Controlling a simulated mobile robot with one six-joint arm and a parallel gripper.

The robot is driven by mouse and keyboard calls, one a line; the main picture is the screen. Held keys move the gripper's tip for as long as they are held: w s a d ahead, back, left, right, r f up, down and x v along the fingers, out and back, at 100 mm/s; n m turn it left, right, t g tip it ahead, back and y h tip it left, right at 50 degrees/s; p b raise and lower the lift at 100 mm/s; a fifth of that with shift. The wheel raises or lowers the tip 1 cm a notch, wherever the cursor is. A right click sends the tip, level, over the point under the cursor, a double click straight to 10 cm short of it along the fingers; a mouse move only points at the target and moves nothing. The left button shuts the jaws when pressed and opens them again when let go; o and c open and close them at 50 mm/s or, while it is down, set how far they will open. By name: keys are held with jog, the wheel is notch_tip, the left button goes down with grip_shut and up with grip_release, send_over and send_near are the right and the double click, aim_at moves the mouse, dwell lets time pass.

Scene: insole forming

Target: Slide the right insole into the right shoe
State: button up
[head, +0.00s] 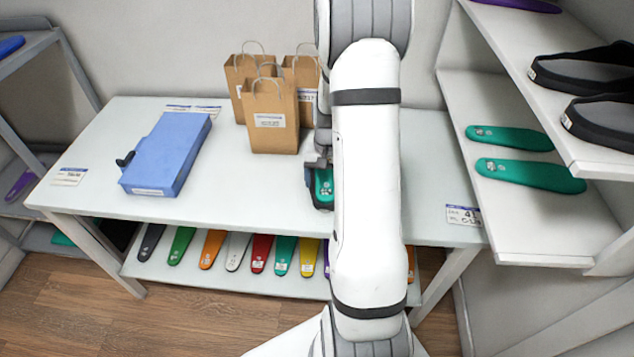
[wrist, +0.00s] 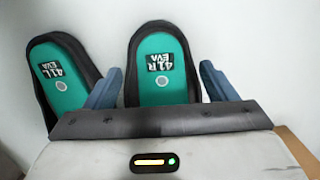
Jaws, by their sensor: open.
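In the wrist view the green right insole (wrist: 162,82), labelled 41R EVA, lies inside the dark right shoe (wrist: 133,42), with the shoe's rim around its toe end. Beside it on the left, the green left insole (wrist: 62,78), labelled 41L EVA, lies inside the dark left shoe (wrist: 85,47). My gripper (wrist: 161,68) is open, its blue fingers on either side of the right insole's near part. The near end is hidden by my gripper body. In the head view my arm covers most of this; a green insole (head: 324,184) in a dark shoe shows beside it.
The white table (head: 240,195) holds a blue box (head: 168,153) at left and paper bags (head: 272,120) at the back. Coloured insoles (head: 236,251) lie on the shelf below. The right rack holds green insoles (head: 530,174) and dark shoes (head: 580,72).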

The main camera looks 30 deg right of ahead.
notch_tip(320, 180, up, 8)
jog(key=shift+w+d+b, duration=0.2)
jog(key=shift+w+b, duration=0.1)
dwell(0.7)
